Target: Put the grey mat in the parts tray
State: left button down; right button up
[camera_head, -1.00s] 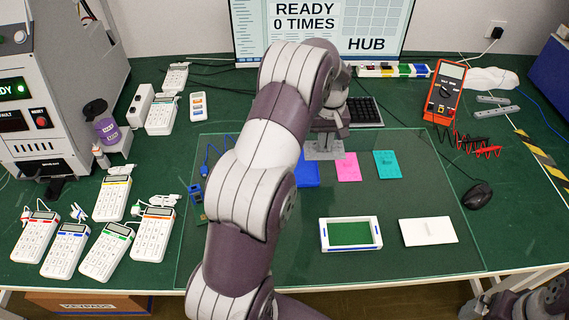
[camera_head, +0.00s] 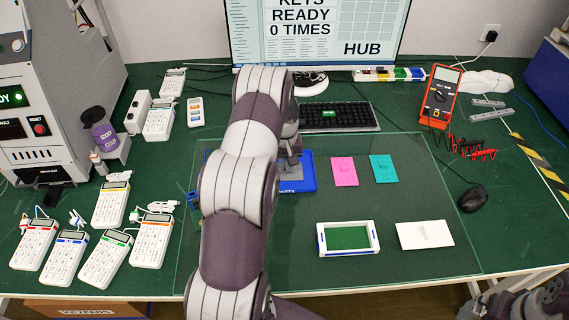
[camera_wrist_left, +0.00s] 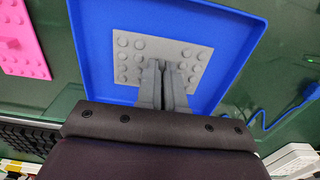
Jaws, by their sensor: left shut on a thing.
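My left gripper (camera_head: 289,170) is over the tray there, mostly hidden behind the wrist. My right gripper is not visible; only parts of my right arm show at the bottom right.
A pink mat (camera_head: 344,171) and a teal mat (camera_head: 383,168) lie right of the tray. A white frame with green inside (camera_head: 348,238) and a white plate (camera_head: 424,233) lie nearer. A keyboard (camera_head: 340,117) is behind; several keypads stand at left.

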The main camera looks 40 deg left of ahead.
pick_arm(q)
jog(key=c, duration=1.3)
grip_release()
jog(key=shift+f, duration=0.15)
jog(key=shift+o, duration=0.2)
notch_tip(320, 180, up, 12)
jog(key=d+r, duration=0.1)
jog(key=s+d+r+m, duration=0.1)
jog(key=s+d+m, duration=0.25)
jog(key=d, duration=0.35)
jog(key=s+d+r+m, duration=0.2)
jog(key=s+d, duration=0.2)
jog(key=d, duration=0.4)
jog(key=s+d+m+t, duration=0.1)
jog(key=s+d+m, duration=0.1)
jog(key=s+d, duration=0.4)
jog(key=s+f, duration=0.1)
jog(key=s, duration=0.3)
jog(key=shift+m, duration=0.35)
